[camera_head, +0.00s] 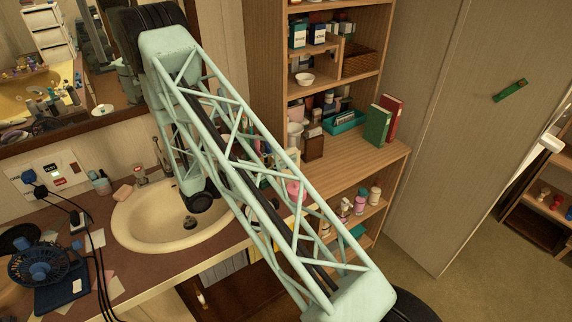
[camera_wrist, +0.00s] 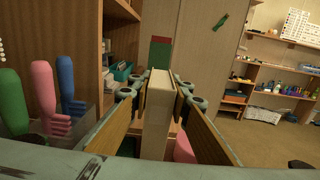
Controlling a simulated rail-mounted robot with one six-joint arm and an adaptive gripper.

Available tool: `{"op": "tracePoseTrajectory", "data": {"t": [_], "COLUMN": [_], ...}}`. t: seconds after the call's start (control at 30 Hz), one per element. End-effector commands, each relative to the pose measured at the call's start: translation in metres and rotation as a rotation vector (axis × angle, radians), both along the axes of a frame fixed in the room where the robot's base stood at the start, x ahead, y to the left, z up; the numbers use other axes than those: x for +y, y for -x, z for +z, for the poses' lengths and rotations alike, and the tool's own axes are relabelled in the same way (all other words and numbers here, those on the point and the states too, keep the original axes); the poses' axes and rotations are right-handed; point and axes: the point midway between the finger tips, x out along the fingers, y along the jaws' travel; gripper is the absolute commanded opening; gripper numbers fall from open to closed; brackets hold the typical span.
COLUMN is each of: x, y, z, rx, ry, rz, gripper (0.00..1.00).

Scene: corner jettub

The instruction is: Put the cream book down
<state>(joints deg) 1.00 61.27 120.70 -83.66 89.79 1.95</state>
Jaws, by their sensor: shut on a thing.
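In the wrist view my gripper (camera_wrist: 158,98) is shut on the cream book (camera_wrist: 156,115), which stands upright between its two wood-coloured finger pads. The book's pale edge faces the camera. A green book and a red book are beyond it; in the head view the green book (camera_head: 377,125) and the red book (camera_head: 392,117) stand side by side on the wooden shelf top (camera_head: 350,154). In the head view my arm's lattice link hides most of the gripper area, and I cannot clearly make out the held book there. Whether the book's lower end touches anything is hidden.
A teal basket (camera_head: 343,122) and a brown box (camera_head: 313,146) stand left of the books. The shelf top is bare in front of the books. Green, pink and blue hand-shaped items (camera_wrist: 45,92) rise close at left in the wrist view. A sink (camera_head: 150,225) lies left.

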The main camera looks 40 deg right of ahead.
Motion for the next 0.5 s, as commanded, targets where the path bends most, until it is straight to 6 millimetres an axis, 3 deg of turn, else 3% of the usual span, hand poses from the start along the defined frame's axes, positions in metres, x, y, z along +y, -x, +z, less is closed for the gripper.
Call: {"op": "tracePoseTrajectory", "data": {"t": [0.27, 0.5], "x": [0.0, 0.0], "y": [0.0, 0.0], "z": [0.007, 0.025], "rx": [-0.001, -0.001], "ry": [0.0, 0.0], "rz": [0.0, 0.0], "gripper": [0.0, 0.0]}}
